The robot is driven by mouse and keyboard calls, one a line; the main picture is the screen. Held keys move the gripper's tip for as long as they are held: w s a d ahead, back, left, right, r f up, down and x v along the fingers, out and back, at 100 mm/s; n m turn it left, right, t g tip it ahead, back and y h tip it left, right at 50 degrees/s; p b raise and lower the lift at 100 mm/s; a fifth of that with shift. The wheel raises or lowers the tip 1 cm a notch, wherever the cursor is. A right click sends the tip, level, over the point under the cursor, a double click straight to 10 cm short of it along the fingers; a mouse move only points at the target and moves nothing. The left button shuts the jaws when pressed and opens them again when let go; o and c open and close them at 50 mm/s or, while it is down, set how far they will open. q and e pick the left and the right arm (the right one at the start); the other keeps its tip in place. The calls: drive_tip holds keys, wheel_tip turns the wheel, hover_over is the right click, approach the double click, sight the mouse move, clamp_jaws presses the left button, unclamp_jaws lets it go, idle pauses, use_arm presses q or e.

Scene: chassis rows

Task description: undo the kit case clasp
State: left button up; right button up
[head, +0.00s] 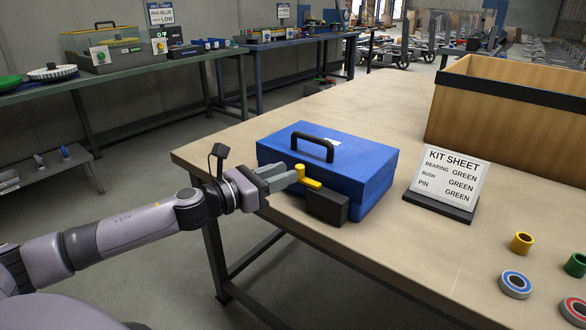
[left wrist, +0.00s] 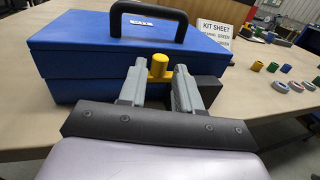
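The blue kit case (head: 345,165) stands shut on the near left part of the wooden table, its black handle (head: 313,146) on top of the lid. A yellow clasp lever (head: 311,184) with a raised knob is on its front side. My left gripper (head: 289,179) is at that side, with its fingertips by the knob. In the left wrist view, the yellow knob (left wrist: 159,66) shows between the two spread grey fingers (left wrist: 160,84), with a gap visible beside it. Whether a finger touches it I cannot tell. My right gripper is not in view.
A dark block (head: 327,206) sits against the case front, beside the clasp. A kit sheet (head: 449,180) on a stand is right of the case. Coloured rings, including a yellow one (head: 522,243), lie farther right. A large wooden box (head: 510,110) stands behind.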

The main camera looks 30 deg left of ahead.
use_arm(q)
drive_tip(key=shift+p+x, duration=0.3)
drive_tip(key=shift+x, duration=1.4)
drive_tip(key=shift+d, duration=0.1)
clamp_jaws()
